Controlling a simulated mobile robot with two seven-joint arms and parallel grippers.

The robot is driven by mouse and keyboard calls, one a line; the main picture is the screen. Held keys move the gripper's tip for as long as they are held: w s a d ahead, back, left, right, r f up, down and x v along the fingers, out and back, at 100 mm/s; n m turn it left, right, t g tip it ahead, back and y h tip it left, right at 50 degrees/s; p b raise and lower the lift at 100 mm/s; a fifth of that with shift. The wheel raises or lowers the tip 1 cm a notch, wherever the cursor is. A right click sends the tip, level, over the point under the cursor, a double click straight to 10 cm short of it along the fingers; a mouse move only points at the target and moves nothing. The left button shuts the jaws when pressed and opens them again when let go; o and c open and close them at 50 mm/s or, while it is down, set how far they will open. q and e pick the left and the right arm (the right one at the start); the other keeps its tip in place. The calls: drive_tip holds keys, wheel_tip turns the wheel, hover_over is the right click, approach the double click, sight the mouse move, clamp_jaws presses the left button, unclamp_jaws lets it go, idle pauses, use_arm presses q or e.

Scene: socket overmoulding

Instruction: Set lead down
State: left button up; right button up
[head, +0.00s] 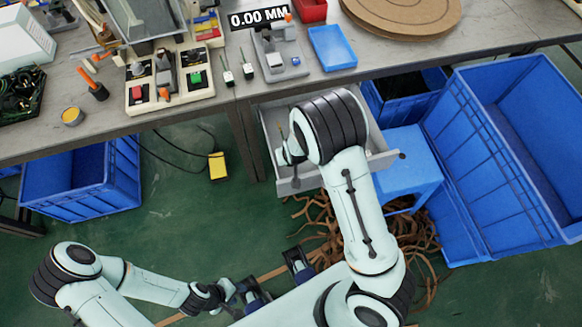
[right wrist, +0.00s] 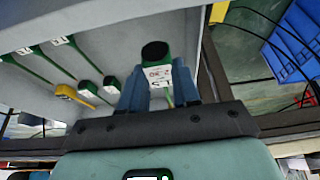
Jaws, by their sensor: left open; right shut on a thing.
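The lead (right wrist: 157,72) is a green moulded plug with a round black end and a white printed label. In the right wrist view it sits between the two blue fingers of my right gripper (right wrist: 160,90), which is shut on it. The gripper is over a grey drawer (head: 284,184) pulled out under the bench. In the head view my right arm hides most of the drawer's inside and the held lead. I cannot tell whether the lead touches the drawer floor. My left gripper (head: 275,281) is open and empty, low above the floor, away from the bench.
Several other green leads (right wrist: 88,88) and a yellow-ended one (right wrist: 28,119) lie in the drawer. Blue crates (head: 515,150) and a blue stool (head: 408,160) stand to the right. Brown strips (head: 318,215) litter the floor. Fixtures and a blue tray (head: 332,48) occupy the bench.

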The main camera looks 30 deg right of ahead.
sight(290, 172)
wheel_tip(290, 172, down, 8)
drive_tip(key=shift+w+f+b, duration=0.1)
drive_tip(key=shift+b, duration=0.5)
drive_tip(key=shift+f, duration=0.15)
drive_tip(key=o, duration=1)
drive_tip(key=shift+o, duration=0.2)
drive_tip(key=shift+r, duration=0.4)
drive_tip(key=p+v, duration=0.2)
drive_tip(key=v, duration=0.9)
drive_tip(key=shift+s+r+p, duration=0.25)
drive_tip(key=shift+r+p, duration=0.05)
drive_tip(key=shift+p, duration=0.1)
drive_tip(key=shift+a, duration=0.1)
